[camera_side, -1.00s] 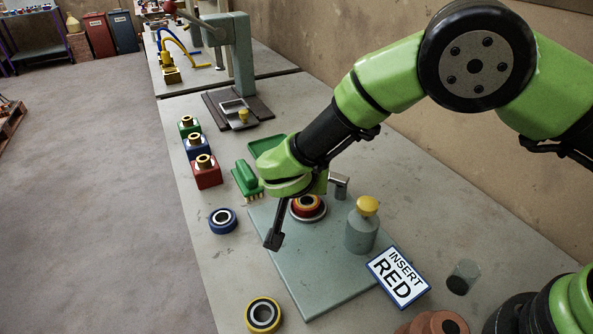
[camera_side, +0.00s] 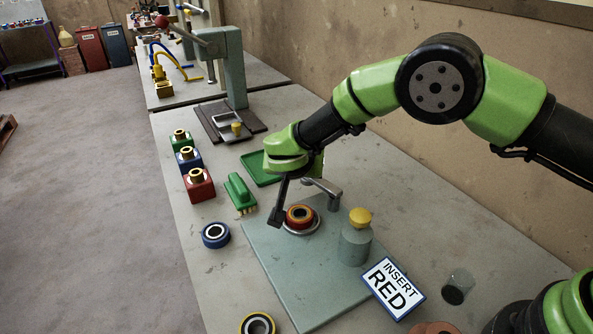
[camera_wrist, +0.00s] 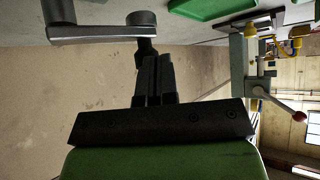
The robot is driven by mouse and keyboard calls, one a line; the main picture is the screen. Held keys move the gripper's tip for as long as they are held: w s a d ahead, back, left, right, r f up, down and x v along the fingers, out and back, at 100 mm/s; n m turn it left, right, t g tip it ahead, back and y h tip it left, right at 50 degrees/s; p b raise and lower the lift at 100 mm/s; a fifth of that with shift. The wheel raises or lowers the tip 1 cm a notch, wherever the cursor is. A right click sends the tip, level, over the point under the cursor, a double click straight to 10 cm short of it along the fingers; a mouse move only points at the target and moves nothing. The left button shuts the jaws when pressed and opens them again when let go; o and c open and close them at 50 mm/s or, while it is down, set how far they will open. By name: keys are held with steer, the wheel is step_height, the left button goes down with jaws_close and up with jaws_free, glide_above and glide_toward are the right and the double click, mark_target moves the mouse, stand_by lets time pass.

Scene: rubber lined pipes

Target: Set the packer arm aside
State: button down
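The packer arm (camera_side: 322,187) is a grey metal lever on a short post beside the red ring-shaped part (camera_side: 300,215). The lever points up and left in the side view, clear of that part. In the wrist view the packer arm (camera_wrist: 95,32) crosses the upper left and ends in a dark stub. My gripper (camera_wrist: 154,60) has its two dark fingers close together, with their tips right at this stub. I cannot tell whether they touch it.
A green brush (camera_side: 239,192), green tray (camera_side: 262,168) and blue ring (camera_side: 216,235) lie left. A press (camera_side: 235,70) stands behind.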

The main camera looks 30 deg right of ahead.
stand_by(0.3)
steer(key=a, duration=0.1)
steer(key=s+a, duration=0.2)
steer(key=a, duration=0.1)
steer(key=shift+s+a+r, duration=0.1)
steer(key=shift+r, duration=0.15)
steer(key=s+a+r, duration=0.3)
steer(key=a+r, duration=0.3)
steer(key=s+d+r+n+g+y, duration=0.1)
steer(key=s+d+r+g+y, duration=0.1)
steer(key=s+d+r, duration=0.35)
steer(key=s+d+r+g+y, duration=0.1)
steer(key=s+d+r, duration=0.1)
steer(key=d+r, duration=0.65)
steer(key=s+d+r+n+t+y, duration=0.1)
steer(key=s+d+y, duration=0.1)
steer(key=s, duration=0.7)
steer(key=s+d+r+n+t+y, duration=0.1)
steer(key=s+d, duration=0.3)
steer(key=s, duration=0.5)
steer(key=shift+s+r+t+y, duration=0.2)
steer(key=shift+s+t+y, duration=0.1)
steer(key=shift+y, duration=0.6)
